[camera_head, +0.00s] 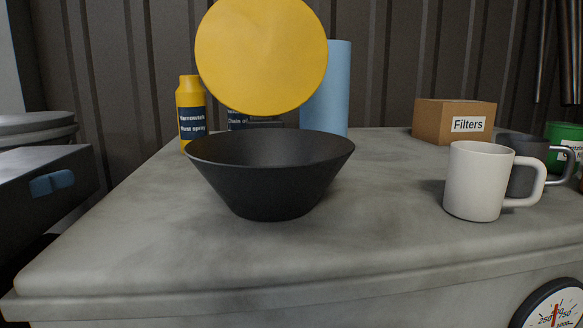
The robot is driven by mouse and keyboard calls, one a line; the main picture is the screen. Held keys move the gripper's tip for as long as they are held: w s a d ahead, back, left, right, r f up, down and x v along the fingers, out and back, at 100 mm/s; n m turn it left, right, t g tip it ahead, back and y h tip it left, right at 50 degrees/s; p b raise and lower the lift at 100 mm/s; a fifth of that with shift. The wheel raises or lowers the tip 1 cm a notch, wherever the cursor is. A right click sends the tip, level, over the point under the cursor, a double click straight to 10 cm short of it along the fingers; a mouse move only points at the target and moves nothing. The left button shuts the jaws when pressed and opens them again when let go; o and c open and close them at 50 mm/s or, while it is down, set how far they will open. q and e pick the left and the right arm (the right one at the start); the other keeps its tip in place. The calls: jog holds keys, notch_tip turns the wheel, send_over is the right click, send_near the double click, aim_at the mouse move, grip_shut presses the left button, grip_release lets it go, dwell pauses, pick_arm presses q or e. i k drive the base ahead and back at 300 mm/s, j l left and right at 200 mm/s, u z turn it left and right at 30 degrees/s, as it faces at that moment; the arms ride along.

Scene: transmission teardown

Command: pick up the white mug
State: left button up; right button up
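The white mug (473,181) stands upright on the grey worktop (380,240), near its right side. Its handle points right. A dark grey mug (525,160) stands close behind it and is partly hidden by the white mug and its handle. I cannot make out either of my grippers in the head view, and nothing is gripping the white mug.
A black bowl (268,178) stands left of the mug, with clear worktop between. Behind are a yellow disc (261,55), a yellow spray bottle (190,112), a blue cylinder (330,95) and a "Filters" box (435,121). A green can (562,135) is far right.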

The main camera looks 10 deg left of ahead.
aim_at(479, 173)
jog(key=l+u, duration=0.3)
jog(key=l, duration=0.55)
jog(key=l+u, duration=0.1)
jog(key=l, duration=0.7)
jog(key=k+l+u, duration=0.15)
jog(key=l, duration=0.65)
jog(key=l+u, duration=0.1)
jog(key=l, duration=0.7)
